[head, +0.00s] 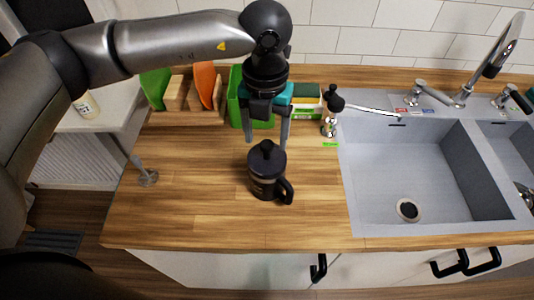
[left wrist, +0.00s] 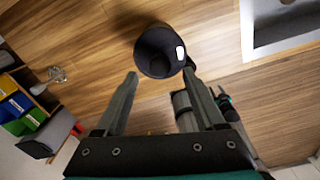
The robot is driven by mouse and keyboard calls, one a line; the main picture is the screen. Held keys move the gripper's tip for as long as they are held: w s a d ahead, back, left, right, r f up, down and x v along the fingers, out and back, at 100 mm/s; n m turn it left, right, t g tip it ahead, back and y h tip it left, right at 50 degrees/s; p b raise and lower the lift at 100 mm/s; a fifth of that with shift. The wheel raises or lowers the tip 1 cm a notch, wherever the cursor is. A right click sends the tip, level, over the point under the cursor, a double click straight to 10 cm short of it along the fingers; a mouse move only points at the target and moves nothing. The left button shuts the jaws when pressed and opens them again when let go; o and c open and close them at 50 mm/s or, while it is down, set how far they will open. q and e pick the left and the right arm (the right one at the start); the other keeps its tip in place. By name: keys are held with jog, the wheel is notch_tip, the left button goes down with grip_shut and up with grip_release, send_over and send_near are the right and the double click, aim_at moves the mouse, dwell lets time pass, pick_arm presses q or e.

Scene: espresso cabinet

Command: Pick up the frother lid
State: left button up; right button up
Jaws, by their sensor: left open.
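The frother (head: 262,186) is a dark jug with a black handle. It stands upright on the wooden counter. Its black frother lid (head: 267,160) sits on top with a round knob. My left gripper (head: 267,138) points down over the lid, open, with its fingers apart on either side above the knob. No hold on the lid shows. In the left wrist view the frother appears as a dark round shape (left wrist: 158,52) just beyond the open left fingertips (left wrist: 160,73). A grey and black part with teal, perhaps my right gripper (left wrist: 222,103), shows small there; its jaws are unclear.
A grey sink (head: 400,165) with a tap (head: 490,60) lies to the right. A black-topped dispenser (head: 332,105) stands by its back left corner. Green and orange boards (head: 204,84) stand in a wooden rack behind.

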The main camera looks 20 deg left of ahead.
aim_at(267, 144)
pick_arm(q)
jog(key=f, duration=0.4)
jog(key=shift+w+f, duration=0.15)
jog(key=shift+w, duration=0.1)
jog(key=shift+c, duration=0.3)
grip_shut()
